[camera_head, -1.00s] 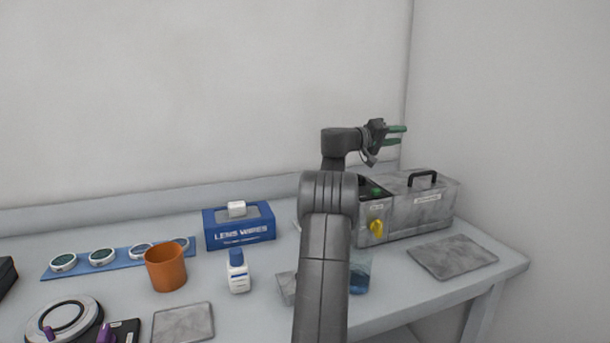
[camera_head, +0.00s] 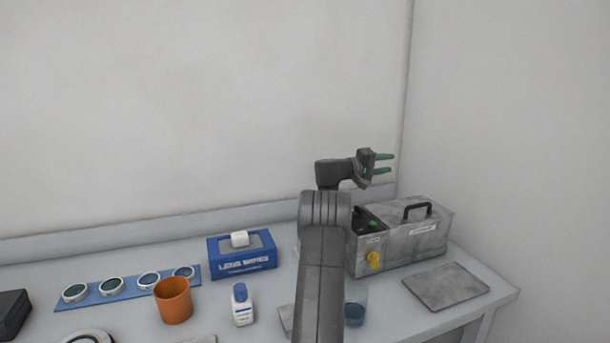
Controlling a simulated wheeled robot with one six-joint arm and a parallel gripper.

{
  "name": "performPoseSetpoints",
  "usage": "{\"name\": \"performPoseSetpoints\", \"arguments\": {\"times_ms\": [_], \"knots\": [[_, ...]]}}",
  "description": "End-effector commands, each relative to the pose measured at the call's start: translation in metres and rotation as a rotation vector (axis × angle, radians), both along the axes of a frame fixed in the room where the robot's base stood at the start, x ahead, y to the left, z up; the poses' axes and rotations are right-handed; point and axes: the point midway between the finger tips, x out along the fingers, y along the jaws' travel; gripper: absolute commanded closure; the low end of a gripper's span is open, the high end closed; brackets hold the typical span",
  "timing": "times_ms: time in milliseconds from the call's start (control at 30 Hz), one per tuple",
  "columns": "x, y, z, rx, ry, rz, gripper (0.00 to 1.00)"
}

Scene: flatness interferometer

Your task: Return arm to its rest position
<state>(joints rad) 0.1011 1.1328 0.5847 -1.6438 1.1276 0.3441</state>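My gripper (camera_head: 384,163) is in the air above the grey metal box. My arm rises from the bottom middle of the picture and bends at the elbow in front of the bench. It hides part of the bench and the left side of the metal box (camera_head: 413,243).
On the bench (camera_head: 385,320) are a blue lens wipes box (camera_head: 241,254), a white bottle with a blue cap (camera_head: 242,305), an orange cup (camera_head: 173,301) and a blue strip (camera_head: 105,299) with several round lenses. A grey plate (camera_head: 446,286) lies at right.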

Motion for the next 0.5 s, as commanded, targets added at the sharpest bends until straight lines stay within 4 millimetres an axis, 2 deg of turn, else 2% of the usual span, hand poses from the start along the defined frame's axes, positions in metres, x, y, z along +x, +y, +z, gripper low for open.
{"name": "performPoseSetpoints", "arguments": {"times_ms": [67, 500], "knots": [[0.003, 0.001, 0.004, -0.007, 0.023, 0.000, 0.66], [0.019, 0.007, -0.001, -0.053, 0.147, 0.001, 0.66]]}}
